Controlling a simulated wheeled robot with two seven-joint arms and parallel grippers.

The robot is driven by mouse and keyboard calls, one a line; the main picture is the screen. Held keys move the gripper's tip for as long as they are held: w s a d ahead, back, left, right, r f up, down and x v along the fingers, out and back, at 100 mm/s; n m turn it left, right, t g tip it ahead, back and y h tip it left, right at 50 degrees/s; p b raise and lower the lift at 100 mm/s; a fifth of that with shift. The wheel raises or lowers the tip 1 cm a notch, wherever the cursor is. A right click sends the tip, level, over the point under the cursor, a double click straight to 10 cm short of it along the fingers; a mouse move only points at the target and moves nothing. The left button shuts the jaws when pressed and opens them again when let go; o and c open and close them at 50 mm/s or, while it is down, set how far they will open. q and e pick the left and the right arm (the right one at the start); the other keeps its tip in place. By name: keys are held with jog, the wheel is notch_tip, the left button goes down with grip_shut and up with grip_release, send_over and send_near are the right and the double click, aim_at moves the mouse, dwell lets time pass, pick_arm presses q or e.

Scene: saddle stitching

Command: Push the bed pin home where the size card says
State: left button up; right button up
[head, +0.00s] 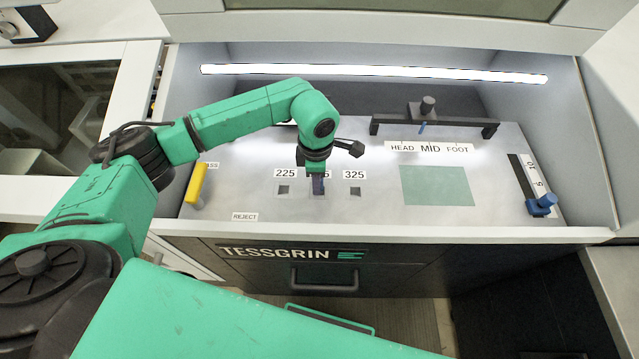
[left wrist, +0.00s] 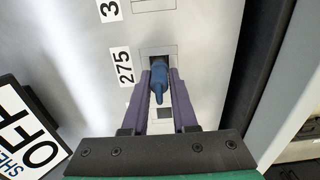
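The blue pin (left wrist: 158,82) stands at the middle bed position, beside the label 275 (left wrist: 123,67). My left gripper (head: 318,190) is over that position. In the left wrist view its two purple fingers (left wrist: 160,78) lie along both sides of the pin and appear closed on it. A dark square opening shows just behind the pin; how deep the pin sits is hidden. In the head view the gripper covers most of the middle label. The 225 hole (head: 284,189) and the 325 hole (head: 355,190) show dark and empty. No size card is clearly readable. My right gripper is out of view.
A black bridge with a knob (head: 428,106) stands behind the HEAD MID FOOT strip (head: 428,147). A green patch (head: 437,186) lies before it. A yellow bar (head: 195,186) is at left, a blue slider (head: 541,205) at right. A REJECT label (head: 245,216) marks the front.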

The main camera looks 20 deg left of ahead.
pick_arm(q)
grip_shut()
jog(key=shift+r, duration=0.15)
